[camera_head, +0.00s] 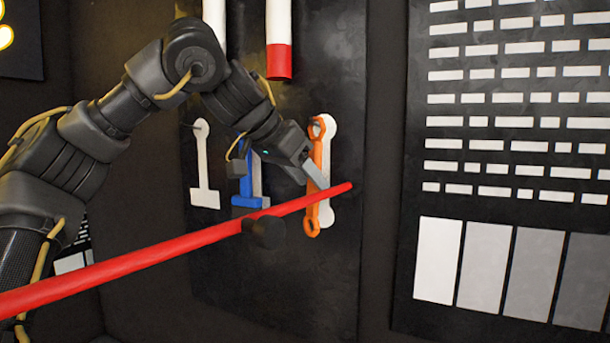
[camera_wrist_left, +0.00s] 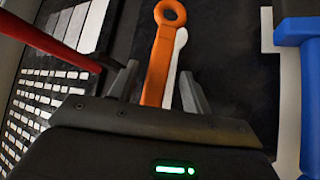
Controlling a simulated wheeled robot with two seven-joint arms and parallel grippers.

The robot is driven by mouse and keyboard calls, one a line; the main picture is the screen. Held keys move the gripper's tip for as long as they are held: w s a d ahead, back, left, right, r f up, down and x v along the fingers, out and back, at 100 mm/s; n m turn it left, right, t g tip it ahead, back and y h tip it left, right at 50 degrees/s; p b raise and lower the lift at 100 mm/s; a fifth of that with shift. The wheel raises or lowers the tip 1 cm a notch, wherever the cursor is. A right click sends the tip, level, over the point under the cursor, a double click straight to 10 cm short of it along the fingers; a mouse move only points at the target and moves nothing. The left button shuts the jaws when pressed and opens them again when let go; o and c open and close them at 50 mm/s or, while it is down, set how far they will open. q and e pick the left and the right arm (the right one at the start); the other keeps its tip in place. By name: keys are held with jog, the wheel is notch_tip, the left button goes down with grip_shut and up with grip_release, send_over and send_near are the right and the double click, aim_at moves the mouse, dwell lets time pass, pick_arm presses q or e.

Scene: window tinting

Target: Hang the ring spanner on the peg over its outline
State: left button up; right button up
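The orange ring spanner (camera_head: 317,178) is upright in front of its white outline (camera_head: 327,155) on the dark board. Its upper ring is at the peg (camera_head: 312,124) and appears to be around it. The outline shows just to the right of the spanner. My left gripper (camera_head: 316,172) is at the spanner's shaft. In the left wrist view, the spanner (camera_wrist_left: 159,66) lies between the two fingers (camera_wrist_left: 158,88), with a gap on both sides, so the gripper is open around it. My right gripper is not in view.
A red bar (camera_head: 150,250) crosses in front of the board, close below my left gripper. A blue tool (camera_head: 243,180) hangs left of the spanner, beside an empty white outline (camera_head: 202,165). A red-and-white tube (camera_head: 279,40) is above. A patterned panel (camera_head: 515,130) is right.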

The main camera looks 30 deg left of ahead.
pick_arm(q)
jog(key=shift+s+r, duration=0.1)
jog(key=shift+r, duration=0.05)
jog(key=b+v, duration=0.1)
jog(key=v, duration=0.9)
jog(key=shift+s+r, duration=0.2)
jog(key=shift+r, duration=0.05)
jog(key=shift+a, duration=0.2)
jog(key=shift+s+f, duration=0.1)
